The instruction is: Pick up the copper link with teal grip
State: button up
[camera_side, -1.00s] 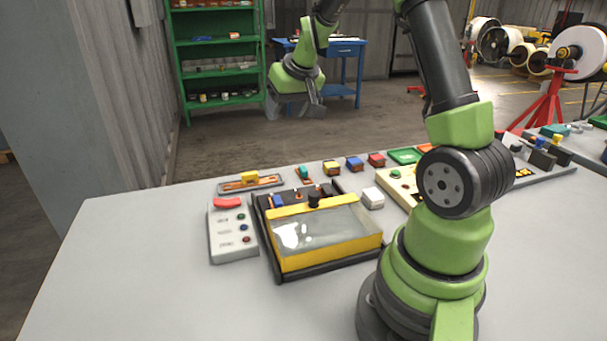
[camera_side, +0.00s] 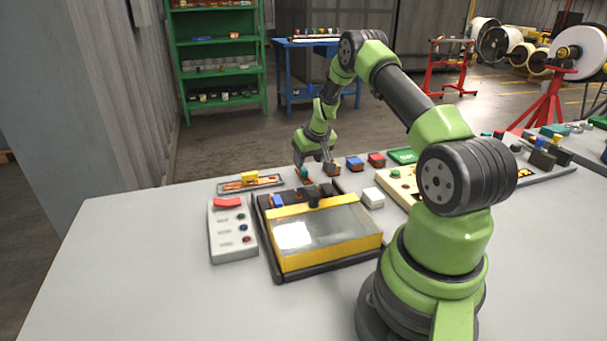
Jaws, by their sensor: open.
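The copper link with teal grip (camera_side: 305,174) sits at the far edge of the grey table, partly hidden by my gripper. My gripper (camera_side: 315,168) is open and points down, low over the far row of links. Its left finger is right at the teal grip and its right finger is in front of the link to the right. Whether a finger touches the teal grip, I cannot tell. Nothing is seen held.
A copper link (camera_side: 334,171), mostly hidden, stands right of the teal one. Blue (camera_side: 354,163) and red (camera_side: 376,160) ones follow. A yellow-handled slide (camera_side: 250,179) lies left. A yellow-framed box (camera_side: 325,235) and white button panel (camera_side: 232,232) stand nearer. The table's front left is clear.

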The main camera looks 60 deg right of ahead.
aim_at(304, 169)
jog(key=x, duration=0.4)
jog(key=shift+w+a, duration=0.1)
jog(key=shift+a, duration=0.1)
jog(key=shift+c, duration=0.3)
grip_shut()
jog(key=shift+r, duration=0.1)
